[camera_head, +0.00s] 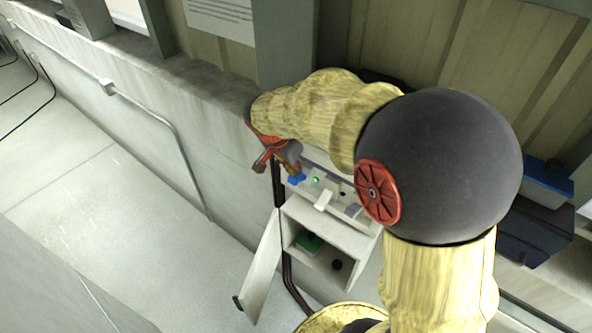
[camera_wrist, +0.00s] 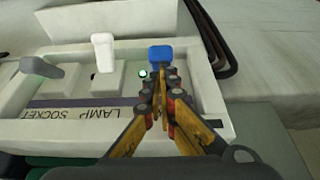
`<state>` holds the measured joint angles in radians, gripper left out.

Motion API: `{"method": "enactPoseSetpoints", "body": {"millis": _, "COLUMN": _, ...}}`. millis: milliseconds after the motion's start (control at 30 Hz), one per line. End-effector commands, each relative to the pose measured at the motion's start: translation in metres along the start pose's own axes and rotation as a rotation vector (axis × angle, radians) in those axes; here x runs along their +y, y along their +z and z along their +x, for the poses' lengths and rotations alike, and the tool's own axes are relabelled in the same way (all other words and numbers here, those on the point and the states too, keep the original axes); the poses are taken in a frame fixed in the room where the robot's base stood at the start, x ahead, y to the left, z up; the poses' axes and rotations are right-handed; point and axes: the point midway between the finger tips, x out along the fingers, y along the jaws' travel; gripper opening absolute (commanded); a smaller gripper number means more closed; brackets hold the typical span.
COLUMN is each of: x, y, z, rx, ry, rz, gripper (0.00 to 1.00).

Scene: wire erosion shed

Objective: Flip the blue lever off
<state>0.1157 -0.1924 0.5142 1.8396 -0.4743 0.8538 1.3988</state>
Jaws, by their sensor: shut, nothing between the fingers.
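The blue lever (camera_wrist: 160,54) shows at the far edge of a white panel (camera_wrist: 205,85) in the wrist view. In the head view the blue lever (camera_head: 296,179) is a small blue spot just below my gripper (camera_head: 291,170). My gripper (camera_wrist: 164,78) is shut and empty, with its yellow and dark fingers together. Its tips are right in front of the blue lever in the wrist view; I cannot tell whether they touch it. The lever's lower part is hidden behind the fingertips. A lit green lamp (camera_wrist: 142,73) is left of the tips.
A white lever (camera_wrist: 104,52) and a grey lever (camera_wrist: 40,70) stand left on the panel, near a "LAMP SOCKET" label (camera_wrist: 80,114). Below the panel is an open cabinet (camera_head: 350,242) with its door (camera_head: 262,268) swung out. Dark cables (camera_wrist: 215,40) run beside the panel.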

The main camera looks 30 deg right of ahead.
Motion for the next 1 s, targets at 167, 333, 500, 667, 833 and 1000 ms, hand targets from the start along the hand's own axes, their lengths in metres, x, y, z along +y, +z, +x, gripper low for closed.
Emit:
{"method": "enactPoseSetpoints", "body": {"millis": 167, "x": -0.001, "y": 0.008, "z": 0.007, "rx": 0.05, "ry": -0.002, "rz": -0.002, "gripper": 0.0}}
{"method": "enactPoseSetpoints", "body": {"millis": 333, "x": -0.001, "y": 0.015, "z": 0.01, "rx": 0.12, "ry": -0.003, "rz": -0.003, "gripper": 0.0}}
{"method": "enactPoseSetpoints", "body": {"millis": 500, "x": -0.001, "y": 0.022, "z": 0.013, "rx": 0.197, "ry": -0.003, "rz": -0.003, "gripper": 0.0}}
{"method": "enactPoseSetpoints", "body": {"millis": 667, "x": -0.001, "y": 0.028, "z": 0.015, "rx": 0.27, "ry": -0.003, "rz": -0.001, "gripper": 0.0}}
{"method": "enactPoseSetpoints", "body": {"millis": 833, "x": -0.001, "y": 0.034, "z": 0.017, "rx": 0.348, "ry": -0.003, "rz": -0.002, "gripper": 0.0}}
{"method": "enactPoseSetpoints", "body": {"millis": 1000, "x": -0.001, "y": 0.039, "z": 0.021, "rx": 0.425, "ry": -0.002, "rz": -0.001, "gripper": 0.0}}
